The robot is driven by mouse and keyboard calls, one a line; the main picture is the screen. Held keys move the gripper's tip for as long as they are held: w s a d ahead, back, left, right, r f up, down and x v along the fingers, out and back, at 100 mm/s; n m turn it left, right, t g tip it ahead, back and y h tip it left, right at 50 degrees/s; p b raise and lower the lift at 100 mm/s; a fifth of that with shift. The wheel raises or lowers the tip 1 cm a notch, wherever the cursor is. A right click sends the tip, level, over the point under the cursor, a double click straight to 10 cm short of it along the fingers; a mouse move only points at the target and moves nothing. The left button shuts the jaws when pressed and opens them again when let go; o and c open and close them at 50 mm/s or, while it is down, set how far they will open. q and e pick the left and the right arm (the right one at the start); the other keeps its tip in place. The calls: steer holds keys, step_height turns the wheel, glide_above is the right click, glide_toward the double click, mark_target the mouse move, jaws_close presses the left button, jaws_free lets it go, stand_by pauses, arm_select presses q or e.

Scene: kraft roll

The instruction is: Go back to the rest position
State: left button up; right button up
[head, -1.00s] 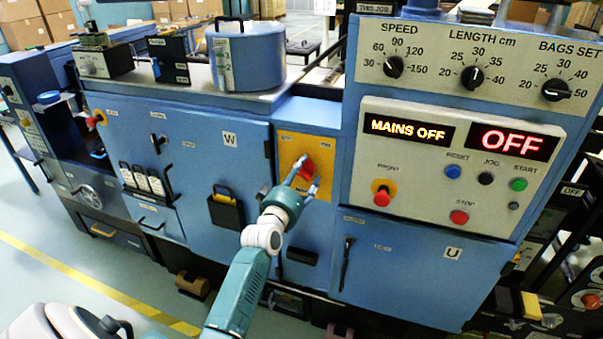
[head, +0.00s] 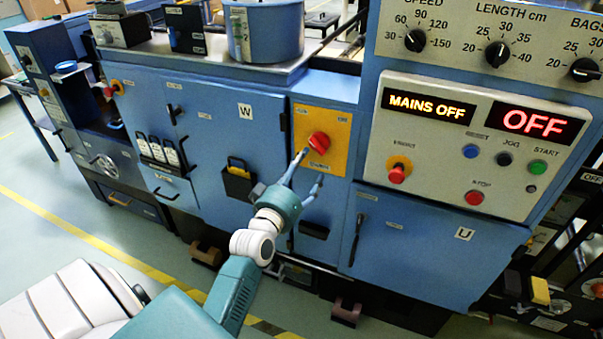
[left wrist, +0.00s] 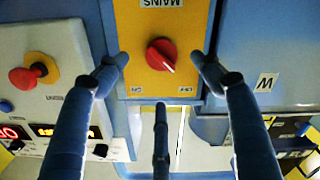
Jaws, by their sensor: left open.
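My left gripper (head: 307,170) is open and empty in front of the blue machine, just below a red rotary switch (head: 319,142) on a yellow plate (head: 338,124). In the left wrist view the left gripper's fingers (left wrist: 160,80) are spread apart, with the red switch (left wrist: 161,54) beyond them and a visible gap around it. The switch's white pointer mark is turned toward one lower corner label. The display (head: 428,106) reads MAINS OFF, and the display beside it (head: 533,122) reads OFF. My right gripper is not in view.
The control panel (head: 480,150) has red, blue, black and green buttons. A black holder (head: 238,185) hangs on door W. A blue drum (head: 262,30) stands on the machine top. A yellow line (head: 60,222) crosses clear floor at the left.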

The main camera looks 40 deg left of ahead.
arm_select(q)
steer(key=shift+v, duration=0.8)
steer(key=shift+f, duration=0.1)
steer(key=s+d+f+m+g+h, duration=0.1)
steer(key=s+d+f+m+g, duration=0.2)
steer(key=f, duration=1)
steer(key=s+d+f+g+h, duration=0.15)
steer(key=s+d+f, duration=0.3)
steer(key=f, duration=0.75)
steer(key=s+d+f+m+g+h, duration=0.1)
steer(key=s+d+f+m+g, duration=0.2)
steer(key=f, duration=1)
steer(key=s+d+f+m+g, duration=0.1)
steer(key=s+d+f+g, duration=0.2)
steer(key=s+f, duration=0.6)
steer(key=s+d+f+m+g, duration=0.1)
steer(key=s+d+f+g, duration=0.15)
steer(key=s+f, duration=0.65)
steer(key=s+f+m+g, duration=0.1)
steer(key=s+f, duration=0.1)
steer(key=s, duration=0.8)
steer(key=s+f+m+g, duration=0.2)
steer(key=s, duration=0.9)
steer(key=shift+d+g, duration=0.15)
steer(key=shift+g, duration=0.15)
